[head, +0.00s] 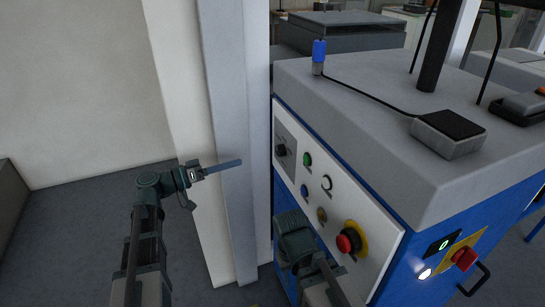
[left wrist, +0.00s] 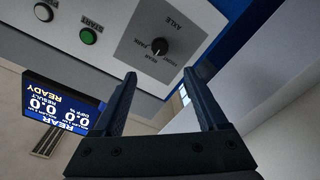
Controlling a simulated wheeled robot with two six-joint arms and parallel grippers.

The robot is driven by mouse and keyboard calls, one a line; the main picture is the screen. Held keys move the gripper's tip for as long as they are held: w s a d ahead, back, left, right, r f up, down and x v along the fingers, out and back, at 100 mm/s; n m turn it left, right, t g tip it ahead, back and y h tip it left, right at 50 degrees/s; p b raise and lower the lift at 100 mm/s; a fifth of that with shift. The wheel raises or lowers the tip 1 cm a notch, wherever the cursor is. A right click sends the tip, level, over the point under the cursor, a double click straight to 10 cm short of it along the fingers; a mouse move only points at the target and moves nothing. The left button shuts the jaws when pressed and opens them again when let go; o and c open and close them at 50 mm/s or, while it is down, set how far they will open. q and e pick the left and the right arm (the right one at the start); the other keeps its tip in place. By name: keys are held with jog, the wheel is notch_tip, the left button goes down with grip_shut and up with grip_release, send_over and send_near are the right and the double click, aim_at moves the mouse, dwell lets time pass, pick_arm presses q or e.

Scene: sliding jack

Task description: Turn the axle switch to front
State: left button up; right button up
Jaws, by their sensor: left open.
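The axle switch is a black rotary knob (left wrist: 159,47) on a grey plate, shown upside down in the left wrist view. Its light pointer mark appears to face the REAR label. In the head view the knob (head: 282,151) sits at the left end of the machine's front panel. My left gripper (head: 240,162) is open and empty, left of the panel and apart from it. In the left wrist view its fingers (left wrist: 159,76) are spread, with the knob beyond the gap between the tips. My right arm reaches up in front of the lower panel; its fingers are hidden.
A green START button (left wrist: 89,36) is beside the switch plate. A display (left wrist: 58,104) reads REAR with zeros. A red emergency knob (head: 349,240) on yellow is farther right on the panel. A pale pillar (head: 225,110) stands close behind my left gripper.

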aim_at(277, 151)
pick_arm(q)
jog(key=x, duration=1.3)
jog(key=shift+w+d, duration=0.2)
jog(key=shift+d, duration=0.15)
grip_shut()
jog(key=shift+n, duration=0.4)
jog(key=n, duration=0.4)
jog(key=shift+n+p, duration=0.3)
jog(key=shift+p, duration=0.1)
jog(key=n, duration=0.6)
jog(key=shift+g, duration=0.4)
